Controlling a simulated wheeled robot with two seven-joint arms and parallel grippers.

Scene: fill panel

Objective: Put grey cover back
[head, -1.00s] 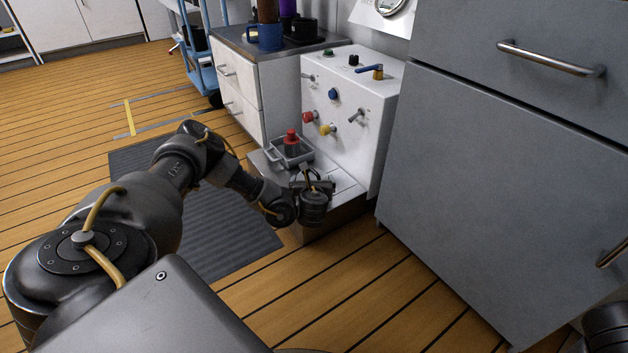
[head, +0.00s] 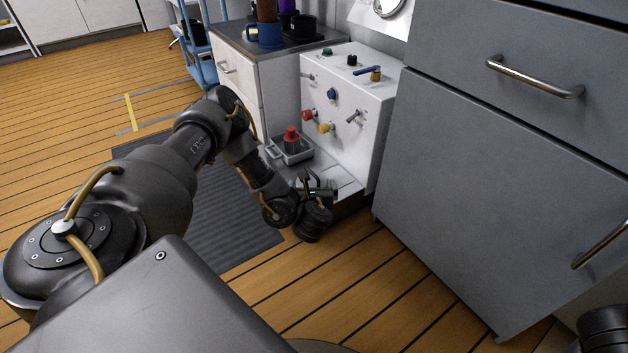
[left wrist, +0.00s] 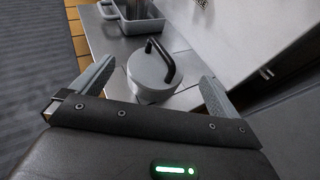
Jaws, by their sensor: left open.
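The grey cover (left wrist: 152,72) is a round grey lid with a black bent handle (left wrist: 160,56). It lies on the metal step in front of the white panel, in the left wrist view. My left gripper (left wrist: 153,84) is open, with one finger on each side of the cover and the handle between and beyond them. I cannot tell if the fingers touch it. In the head view my left gripper (head: 316,188) is over the step and I cannot make out the cover there. The white panel (head: 345,120) carries several knobs and levers. My right gripper does not show.
A grey tray (head: 305,157) with a red-topped item (head: 291,139) stands on the step (head: 345,178), left of my gripper. A grey cabinet (head: 470,190) stands close on the right. A drawer unit (head: 238,75) with mugs is behind. Wooden floor in front is clear.

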